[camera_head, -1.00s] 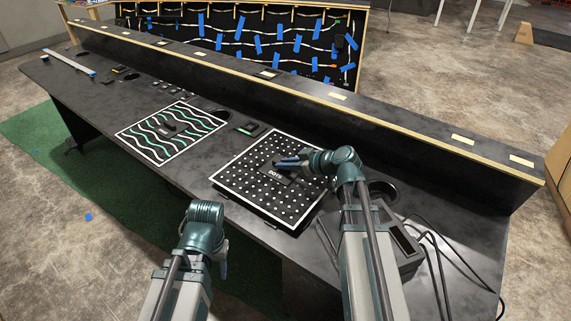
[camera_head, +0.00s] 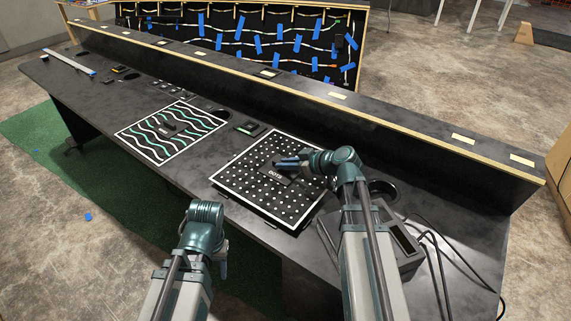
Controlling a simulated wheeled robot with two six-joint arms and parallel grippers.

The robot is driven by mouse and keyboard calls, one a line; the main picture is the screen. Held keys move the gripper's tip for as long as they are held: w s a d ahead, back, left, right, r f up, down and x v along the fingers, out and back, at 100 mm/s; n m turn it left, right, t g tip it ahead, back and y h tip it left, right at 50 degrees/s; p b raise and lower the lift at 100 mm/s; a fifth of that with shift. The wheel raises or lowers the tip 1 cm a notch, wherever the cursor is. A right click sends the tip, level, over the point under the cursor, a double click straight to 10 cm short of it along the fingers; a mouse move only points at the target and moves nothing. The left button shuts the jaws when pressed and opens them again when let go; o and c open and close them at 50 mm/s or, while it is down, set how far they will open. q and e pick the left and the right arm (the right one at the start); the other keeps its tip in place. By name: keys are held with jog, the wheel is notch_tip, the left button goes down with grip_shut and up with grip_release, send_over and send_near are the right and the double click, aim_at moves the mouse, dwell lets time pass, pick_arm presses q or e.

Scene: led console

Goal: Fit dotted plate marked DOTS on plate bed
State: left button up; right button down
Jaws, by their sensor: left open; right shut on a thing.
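The dotted plate (camera_head: 262,196) is a black square with white dots, a white border and a DOTS label in its middle. It lies on or just over the plate bed (camera_head: 279,224), whose dark edge shows below the plate's near side; I cannot tell if it is fully seated. My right gripper (camera_head: 283,163) is shut at the plate's middle, by the DOTS label, and its jaws hide what they grip there. My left gripper (camera_head: 222,262) is open and empty in front of the console's near edge, apart from the plate.
A plate with wavy white and green lines (camera_head: 150,148) lies to the left on the console (camera_head: 110,112). A grey box (camera_head: 385,250) with cables stands right of the dotted plate, near my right arm. A raised ledge (camera_head: 330,105) runs along the back.

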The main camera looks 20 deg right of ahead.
jog(key=shift+f+b, duration=0.9)
dwell(0.8)
jog(key=c, duration=0.7)
grip_release()
jog(key=p+v, duration=0.6)
jog(key=v, duration=0.6)
jog(key=shift+s+d+r, duration=0.15)
jog(key=shift+s+r, duration=0.1)
jog(key=shift+s, duration=0.05)
jog(key=shift+s+d+r+p, duration=0.15)
jog(key=shift+s+d+p, duration=0.15)
jog(key=shift+s, duration=0.1)
